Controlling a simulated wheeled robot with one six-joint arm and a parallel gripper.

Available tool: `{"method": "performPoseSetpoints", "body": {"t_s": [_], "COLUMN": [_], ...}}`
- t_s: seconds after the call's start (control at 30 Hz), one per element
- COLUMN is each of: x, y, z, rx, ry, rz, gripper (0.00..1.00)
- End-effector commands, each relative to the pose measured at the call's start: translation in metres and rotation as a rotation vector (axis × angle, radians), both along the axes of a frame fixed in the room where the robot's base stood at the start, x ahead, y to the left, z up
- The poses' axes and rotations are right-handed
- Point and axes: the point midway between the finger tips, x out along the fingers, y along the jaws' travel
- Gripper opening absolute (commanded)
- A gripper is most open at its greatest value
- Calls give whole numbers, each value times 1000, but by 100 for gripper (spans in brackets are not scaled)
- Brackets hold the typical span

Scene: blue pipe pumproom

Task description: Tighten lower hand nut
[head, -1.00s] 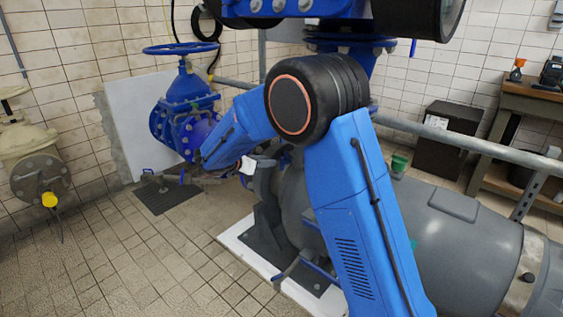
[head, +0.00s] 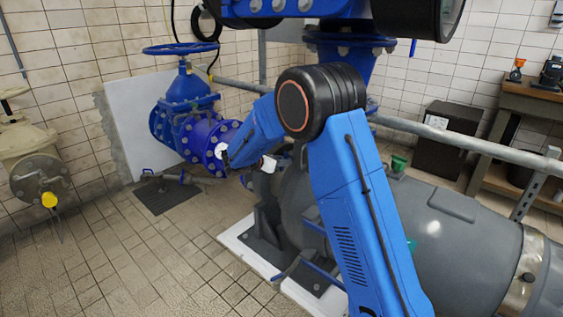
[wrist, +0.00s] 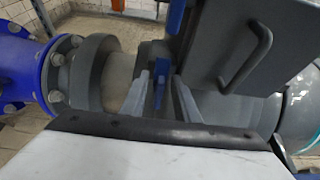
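In the wrist view my gripper (wrist: 160,101) shows as two pale grey fingers standing apart. A narrow upright blue part (wrist: 160,91) shows in the gap between them. It may be the hand nut or its handle, but I cannot tell, nor whether the fingers touch it. Behind it is grey pump casing with a round grey flange (wrist: 98,72). In the head view my forearm points down and left towards the pipe in front of the blue valve (head: 186,105). The fingers cannot be made out there. No lower hand nut can be clearly identified.
A grey pump body (head: 440,215) fills the lower right on a white plinth (head: 240,240). A grey rail (head: 490,152) runs behind it. A grey plate with a handle (wrist: 258,60) is close on the right in the wrist view. Tiled floor (head: 110,255) is clear at left.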

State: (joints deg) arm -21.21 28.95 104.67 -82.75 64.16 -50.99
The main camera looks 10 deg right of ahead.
Motion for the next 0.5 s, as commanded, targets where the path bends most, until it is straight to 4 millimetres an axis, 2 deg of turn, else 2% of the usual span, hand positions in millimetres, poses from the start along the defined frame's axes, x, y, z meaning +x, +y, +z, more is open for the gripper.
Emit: {"method": "performPoseSetpoints", "body": {"t_s": [0.07, 0.17, 0.5], "x": [0, 0, -1], "y": [0, 0, 0], "z": [0, 0, 0], "rx": [0, 0, 14], "ry": [0, 0, -19], "rz": [0, 0, -1], "gripper": [26, 2, 0]}}
